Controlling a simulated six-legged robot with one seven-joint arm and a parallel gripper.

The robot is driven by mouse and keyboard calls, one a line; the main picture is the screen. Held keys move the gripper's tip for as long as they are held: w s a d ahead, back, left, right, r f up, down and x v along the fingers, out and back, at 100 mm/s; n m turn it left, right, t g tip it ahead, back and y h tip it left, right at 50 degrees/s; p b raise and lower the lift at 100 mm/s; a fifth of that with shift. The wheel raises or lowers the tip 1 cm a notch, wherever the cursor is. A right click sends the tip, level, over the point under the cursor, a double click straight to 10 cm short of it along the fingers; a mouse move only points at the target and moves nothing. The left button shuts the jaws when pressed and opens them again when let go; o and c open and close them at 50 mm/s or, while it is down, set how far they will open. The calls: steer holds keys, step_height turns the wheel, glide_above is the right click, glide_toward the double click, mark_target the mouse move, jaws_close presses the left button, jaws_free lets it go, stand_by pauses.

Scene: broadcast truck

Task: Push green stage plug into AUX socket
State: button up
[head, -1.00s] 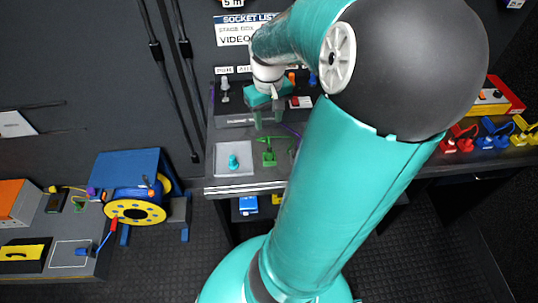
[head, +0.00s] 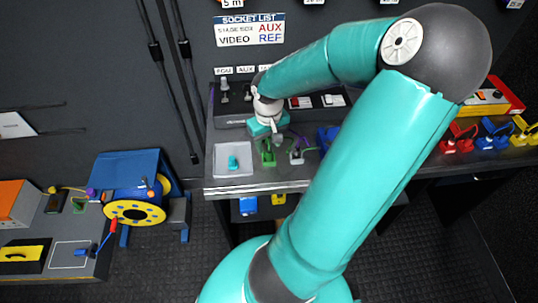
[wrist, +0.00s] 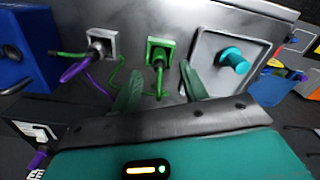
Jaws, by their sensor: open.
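The green plug (head: 268,158) stands in a small green square holder on the grey bench. It also shows in the wrist view (wrist: 159,54), with a green cable running from it. My gripper (wrist: 160,72) is open. Its two fingers are on either side of the plug's cable end, and I cannot tell whether they touch the plug. In the head view my gripper (head: 270,138) is just behind and above the plug, its fingers mostly hidden. The AUX label (head: 246,70) is on the panel at the back of the bench; the socket below it is partly hidden by my wrist.
A grey tray (head: 234,172) with a cyan plug (head: 233,162) lies left of the green plug. A grey plug with a purple cable (wrist: 98,48) stands close on the other side, and a blue block (wrist: 22,50) beyond it. A socket list sign (head: 250,30) hangs above.

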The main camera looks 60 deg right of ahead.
mark_target(269, 148)
steer(key=shift+f, duration=1.6)
jaws_close()
steer(key=shift+r, duration=0.1)
